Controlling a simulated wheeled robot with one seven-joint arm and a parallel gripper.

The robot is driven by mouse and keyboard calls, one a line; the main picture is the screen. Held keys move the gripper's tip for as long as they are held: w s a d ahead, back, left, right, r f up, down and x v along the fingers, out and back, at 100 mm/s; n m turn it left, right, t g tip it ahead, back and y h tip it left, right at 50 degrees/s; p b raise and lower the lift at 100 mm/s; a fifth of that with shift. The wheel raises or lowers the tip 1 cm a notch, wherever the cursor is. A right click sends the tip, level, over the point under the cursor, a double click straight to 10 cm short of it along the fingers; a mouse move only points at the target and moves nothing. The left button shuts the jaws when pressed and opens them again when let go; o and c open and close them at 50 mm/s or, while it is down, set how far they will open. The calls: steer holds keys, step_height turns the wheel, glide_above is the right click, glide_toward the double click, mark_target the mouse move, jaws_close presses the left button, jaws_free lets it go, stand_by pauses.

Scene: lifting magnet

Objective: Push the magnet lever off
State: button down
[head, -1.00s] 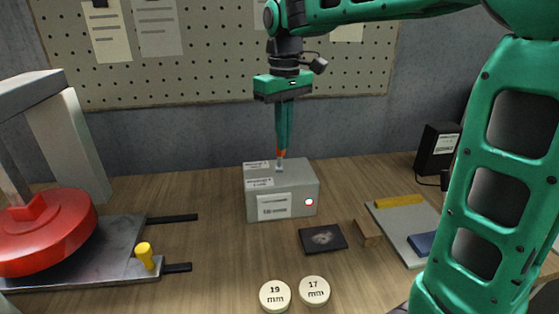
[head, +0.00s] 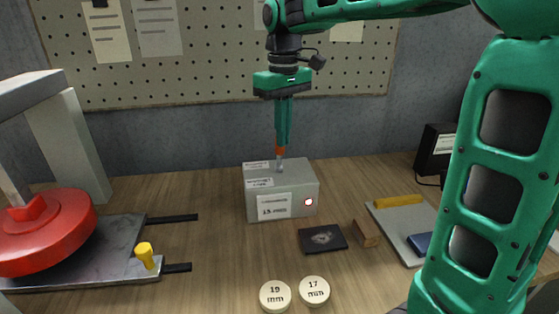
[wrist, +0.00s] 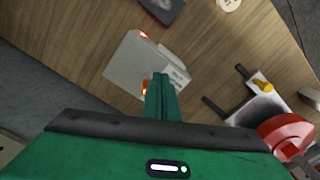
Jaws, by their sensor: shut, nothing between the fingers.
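The magnet lever is a short metal stem with an orange grip (head: 280,152) on top of a grey control box (head: 295,205) at the middle of the table. A red light (head: 309,202) shows on the box front. My gripper (head: 284,145) points down over the box with its fingers shut and empty. Its tips are right at the orange grip; I cannot tell whether they touch. In the wrist view the orange grip (wrist: 145,87) lies just left of the fingers, partly hidden. The red round magnet (head: 45,230) hangs at the left over a grey metal plate (head: 115,235).
A yellow peg (head: 145,254) stands on the plate. A dark card (head: 323,239), a wooden block (head: 367,233) and two round discs marked 19 mm (head: 275,295) and 17 mm (head: 314,291) lie before the box. A grey tray (head: 402,230) is at the right.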

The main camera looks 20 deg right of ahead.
steer(key=shift+w+d, duration=0.1)
steer(key=shift+w, duration=0.5)
stand_by(0.3)
steer(key=shift+w+d+r, duration=0.15)
steer(key=shift+w, duration=0.55)
steer(key=shift+w+d+r, duration=0.1)
steer(key=shift+w+d, duration=0.05)
steer(key=shift+w, duration=0.5)
stand_by(0.8)
steer(key=shift+w+d+f, duration=0.1)
steer(key=shift+w+d, duration=0.05)
steer(key=shift+w, duration=0.65)
steer(key=shift+w+d, duration=0.15)
steer(key=shift+w, duration=0.6)
stand_by(1.5)
steer(key=shift+s, duration=0.15)
step_height(320, 180, up, 8)
steer(key=s, duration=0.1)
steer(key=shift+a+r, duration=0.15)
steer(key=shift+r, duration=0.1)
stand_by(1.2)
